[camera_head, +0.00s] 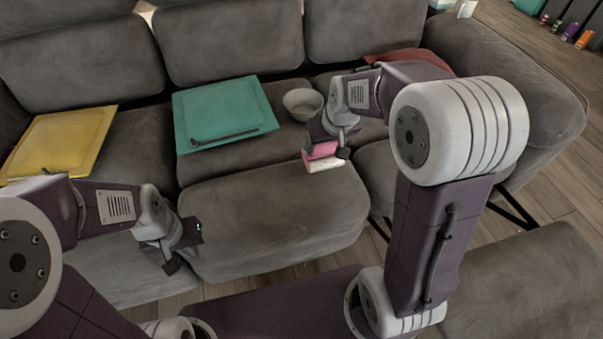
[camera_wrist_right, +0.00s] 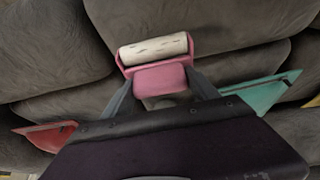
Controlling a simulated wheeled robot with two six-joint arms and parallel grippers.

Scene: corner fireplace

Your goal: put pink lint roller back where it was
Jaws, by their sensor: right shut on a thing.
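The pink lint roller (camera_head: 322,152) has a pink body and a white roll. My right gripper (camera_head: 328,150) is shut on it and holds it over the middle part of the grey sofa. In the right wrist view the lint roller (camera_wrist_right: 158,72) sits between the two fingers of my right gripper (camera_wrist_right: 160,92), with its white roll pointing away from the gripper. My left gripper (camera_head: 182,246) is at the lower left, over the front of the sofa seat, and I see nothing in it. Whether its fingers are apart is unclear.
On the grey sofa (camera_head: 280,215) lie a teal folder-like item (camera_head: 225,100) with a dark stick on it, and a yellow one (camera_head: 60,140). A pale bowl (camera_head: 302,103) stands behind my right gripper. A red item (camera_head: 425,58) lies at the right. The front seat cushion is clear.

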